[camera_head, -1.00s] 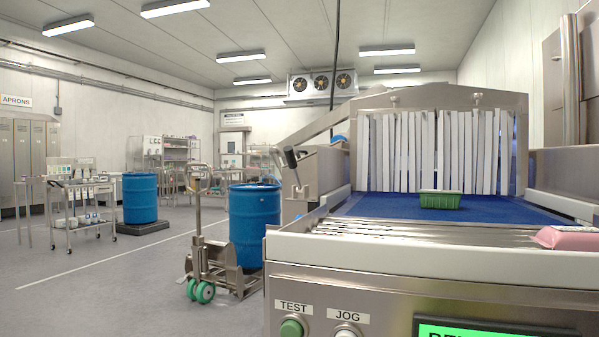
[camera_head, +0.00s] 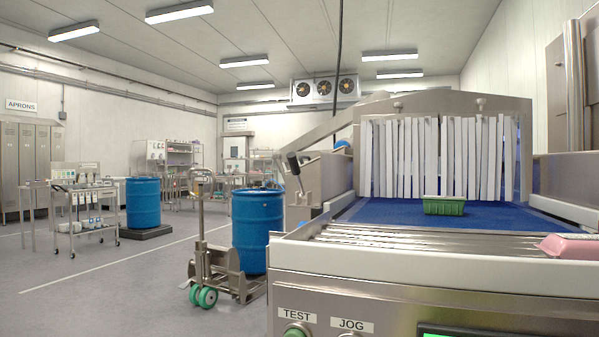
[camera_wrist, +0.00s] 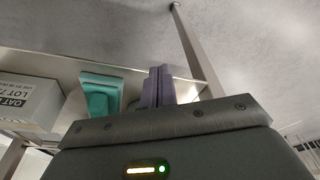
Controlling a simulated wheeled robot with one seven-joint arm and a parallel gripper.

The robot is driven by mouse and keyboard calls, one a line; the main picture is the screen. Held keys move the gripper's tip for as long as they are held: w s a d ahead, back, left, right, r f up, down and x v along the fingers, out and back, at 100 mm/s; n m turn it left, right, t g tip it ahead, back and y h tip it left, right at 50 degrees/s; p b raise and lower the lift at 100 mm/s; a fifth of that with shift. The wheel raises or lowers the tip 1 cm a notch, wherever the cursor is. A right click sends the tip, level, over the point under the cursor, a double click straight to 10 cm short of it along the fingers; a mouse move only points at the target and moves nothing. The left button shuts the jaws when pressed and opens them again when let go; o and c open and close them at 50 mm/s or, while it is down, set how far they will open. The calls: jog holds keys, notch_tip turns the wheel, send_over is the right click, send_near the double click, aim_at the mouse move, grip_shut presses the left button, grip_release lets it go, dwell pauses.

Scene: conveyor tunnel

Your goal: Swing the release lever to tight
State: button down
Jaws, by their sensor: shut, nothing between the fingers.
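A lever with a black grip (camera_head: 294,163) stands at the left side of the conveyor, on a steel housing, and is small in the head view. Its grip leans up and to the left. I cannot read any tight mark beside it. My gripper (camera_wrist: 160,82) shows only in the wrist view, with its two purple-grey fingers together and nothing between them. The lever does not show in the wrist view, and my gripper does not show in the head view.
The conveyor's blue belt (camera_head: 385,212) carries a green tray (camera_head: 444,205) before white strip curtains. A pallet jack (camera_head: 203,262) and blue drum (camera_head: 257,232) stand left of it. The wrist view shows a teal object (camera_wrist: 101,93) and a labelled box (camera_wrist: 27,103) on a surface.

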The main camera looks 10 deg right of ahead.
jog(key=w+p+v, duration=0.2)
jog(key=p+v, duration=0.8)
jog(key=shift+r, duration=0.55)
